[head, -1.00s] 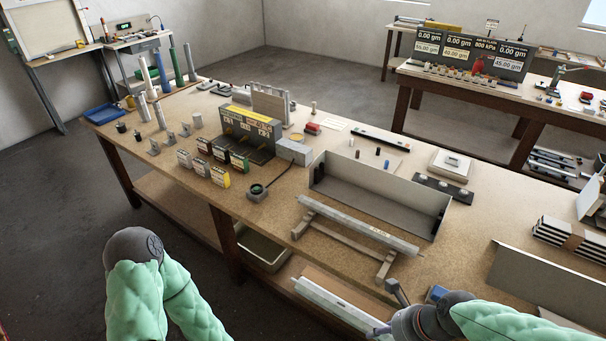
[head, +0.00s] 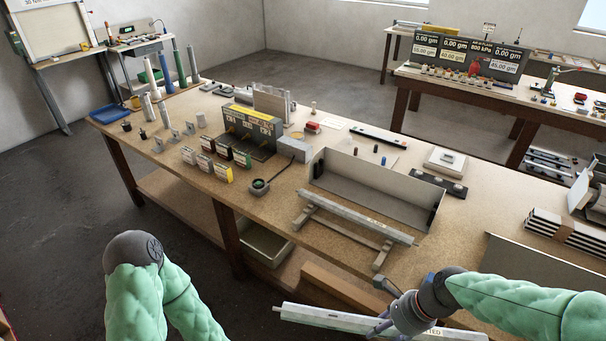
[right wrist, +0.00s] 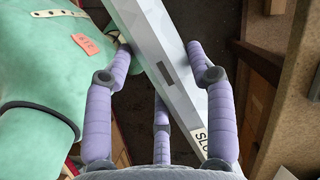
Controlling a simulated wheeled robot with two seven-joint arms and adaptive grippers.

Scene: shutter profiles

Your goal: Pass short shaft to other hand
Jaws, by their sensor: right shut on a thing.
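A long pale shaft (head: 330,317) with flat sides and a dark-lettered label is in my right gripper (head: 384,326), low in front of the bench in the head view. In the right wrist view the shaft (right wrist: 150,40) runs slanting between the lilac fingers of the gripper (right wrist: 168,70), with a dark slot on its face and part of the label showing. The right gripper is shut on it. Another pale shaft (head: 350,215) lies across a wooden cradle (head: 340,233) at the bench's front edge. My left arm shows at the lower left; its gripper is out of view.
The bench (head: 270,215) carries an open grey trough (head: 375,190), a dark display block (head: 250,135), small coloured boxes and several cylinders. A pale bin (head: 263,243) stands on the lower shelf. Long grey profiles (head: 565,232) lie at the right. Floor at the left is clear.

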